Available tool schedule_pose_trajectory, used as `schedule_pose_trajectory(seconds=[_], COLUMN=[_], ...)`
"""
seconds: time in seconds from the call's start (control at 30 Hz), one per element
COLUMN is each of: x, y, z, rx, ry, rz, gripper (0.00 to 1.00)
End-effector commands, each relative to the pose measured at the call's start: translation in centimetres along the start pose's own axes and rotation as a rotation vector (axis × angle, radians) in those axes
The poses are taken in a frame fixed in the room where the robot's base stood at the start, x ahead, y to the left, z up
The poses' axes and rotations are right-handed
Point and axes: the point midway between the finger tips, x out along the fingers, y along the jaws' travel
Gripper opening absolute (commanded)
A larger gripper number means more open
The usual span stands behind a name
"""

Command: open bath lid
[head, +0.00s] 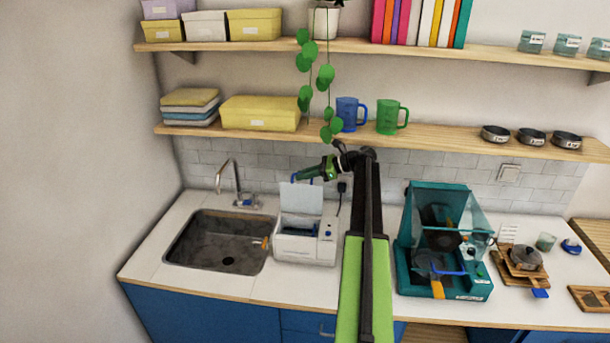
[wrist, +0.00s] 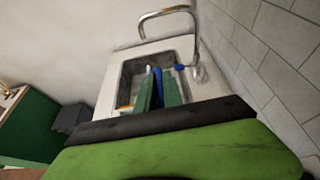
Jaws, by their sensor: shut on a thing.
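The bath (head: 304,248) is a small white box on the counter, right of the sink. Its pale lid (head: 301,199) stands raised, nearly upright, at the back of the box, and the blue inside shows. My gripper (head: 301,177) is at the lid's top edge, shut on the blue lid handle (head: 321,179). In the wrist view my green fingers (wrist: 159,92) show close together with blue between and beside them. The fingers partly hide the handle.
A sink (head: 222,243) with a tall faucet (head: 234,178) lies to the left. A teal-framed clear enclosure (head: 408,268) stands right of my arm. A shelf (head: 430,138) with mugs and a hanging plant (head: 326,75) is above my gripper.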

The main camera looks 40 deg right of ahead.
Motion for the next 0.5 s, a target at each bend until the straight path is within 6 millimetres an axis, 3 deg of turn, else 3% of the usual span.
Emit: schedule_pose_trajectory(seconds=[0.03, 0.2, 0.5], x=[0.01, 0.05, -0.06], y=[0.09, 0.08, 0.06], z=[-0.19, -0.12, 0.02], rx=[-0.002, -0.001, -0.001], ry=[0.005, 0.004, 0.002], rz=[0.003, 0.003, 0.002], gripper=[0.12, 0.32, 0.32])
